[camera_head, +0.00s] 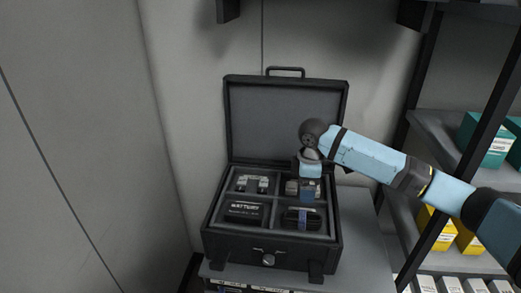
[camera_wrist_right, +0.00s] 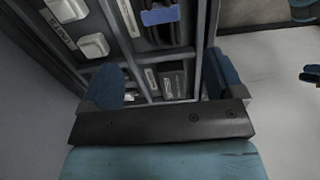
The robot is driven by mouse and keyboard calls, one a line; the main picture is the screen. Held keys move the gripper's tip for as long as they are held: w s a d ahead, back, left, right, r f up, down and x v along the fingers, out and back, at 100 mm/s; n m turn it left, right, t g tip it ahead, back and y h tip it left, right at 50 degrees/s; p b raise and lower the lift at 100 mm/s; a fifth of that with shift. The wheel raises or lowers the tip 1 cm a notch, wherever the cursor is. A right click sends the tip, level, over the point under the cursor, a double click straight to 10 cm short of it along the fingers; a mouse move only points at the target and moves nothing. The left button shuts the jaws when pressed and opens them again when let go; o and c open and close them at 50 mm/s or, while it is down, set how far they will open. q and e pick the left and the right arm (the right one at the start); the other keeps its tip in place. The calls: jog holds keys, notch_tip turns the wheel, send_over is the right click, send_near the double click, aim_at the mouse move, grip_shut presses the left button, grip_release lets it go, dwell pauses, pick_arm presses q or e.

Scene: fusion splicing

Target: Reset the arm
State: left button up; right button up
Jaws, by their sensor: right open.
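My right arm comes in from the right in the head view and reaches over the open black case (camera_head: 222,242). My right gripper (camera_head: 309,188) points down at the case's back right compartment and partly hides what is in it. In the wrist view my right gripper (camera_wrist_right: 165,82) shows its two blue fingers spread apart, with nothing seen held between them. Whether the fingers touch anything in the case cannot be told.
The case holds a black battery (camera_head: 243,212), a device with light parts (camera_head: 252,184) and a black item with a blue band (camera_head: 303,219). Its lid (camera_head: 285,115) stands up behind. A shelf with teal boxes (camera_head: 482,140) and yellow boxes (camera_head: 468,238) stands at right.

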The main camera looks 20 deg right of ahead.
jog(key=s+a+f+m+t+y, duration=0.2)
jog(key=s+a+f, duration=0.9)
jog(key=s+a, duration=0.5)
jog(key=s+d+m+t+h, duration=0.1)
jog(key=s+d+m, duration=0.25)
jog(key=s, duration=0.55)
jog(key=s+d+m+t+h, duration=0.15)
jog(key=s+m, duration=0.25)
jog(key=s, duration=0.4)
jog(key=w+a+f+t+y+p, duration=0.3)
jog(key=w+a+f+t, duration=0.3)
jog(key=f, duration=0.4)
jog(key=shift+n+y+p, duration=0.35)
jog(key=shift+n+p, duration=0.05)
jog(key=shift+n, duration=0.05)
jog(key=shift+r+t, duration=0.1)
jog(key=shift+t, duration=0.15)
